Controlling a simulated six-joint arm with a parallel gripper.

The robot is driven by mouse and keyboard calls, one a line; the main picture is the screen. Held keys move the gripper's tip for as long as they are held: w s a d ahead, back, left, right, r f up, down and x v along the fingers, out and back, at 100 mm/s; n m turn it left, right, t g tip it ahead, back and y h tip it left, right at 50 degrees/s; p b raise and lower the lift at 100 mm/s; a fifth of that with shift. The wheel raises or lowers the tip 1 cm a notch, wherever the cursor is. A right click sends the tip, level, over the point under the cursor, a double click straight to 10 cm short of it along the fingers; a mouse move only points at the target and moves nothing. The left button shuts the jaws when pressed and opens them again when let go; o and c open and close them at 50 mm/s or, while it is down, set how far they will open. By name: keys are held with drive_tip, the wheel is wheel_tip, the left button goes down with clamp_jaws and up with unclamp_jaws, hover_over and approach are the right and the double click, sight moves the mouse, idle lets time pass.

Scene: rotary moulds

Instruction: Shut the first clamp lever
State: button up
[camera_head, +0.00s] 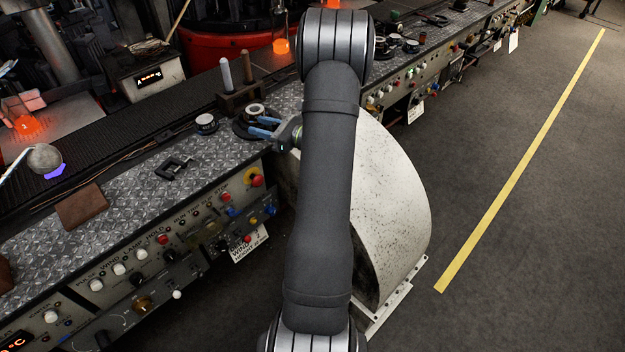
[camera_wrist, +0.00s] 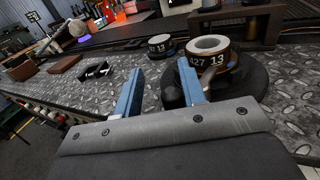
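A round mould (camera_head: 256,109) with a pale ring top and dark sides sits on a black round base (camera_head: 240,129) on the bench. My gripper (camera_head: 256,126) is at the near side of the mould. In the wrist view its two blue fingers (camera_wrist: 160,66) are spread apart with nothing between them, the right one overlapping the base.
A smaller marked ring (camera_head: 206,124) lies left of the mould. A black bracket (camera_head: 178,168) and a brown block (camera_head: 82,205) lie farther left on the patterned metal bench (camera_head: 130,195). A wooden rack (camera_head: 238,98) with upright pegs stands behind. Glowing orange pieces (camera_head: 281,46) are beyond.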

drive_tip(key=shift+a+m+t+h, duration=0.2)
drive_tip(key=shift+m+t+h, duration=0.1)
drive_tip(key=shift+m+t, duration=0.25)
drive_tip(key=v, duration=1.7)
drive_tip(key=s+r+n+g+h, duration=0.3)
drive_tip(key=s+n, duration=0.3)
drive_tip(key=s, duration=0.4)
drive_tip(key=s+a+r+n+g+h, duration=0.1)
drive_tip(key=s+r+n+g+h, duration=0.2)
drive_tip(key=s, duration=0.7)
drive_tip(key=shift+r+n+h, duration=1)
drive_tip(key=shift+n+h, duration=0.4)
drive_tip(key=shift+n, duration=0.05)
drive_tip(key=shift+w, duration=0.1)
drive_tip(key=shift+c, duration=0.5)
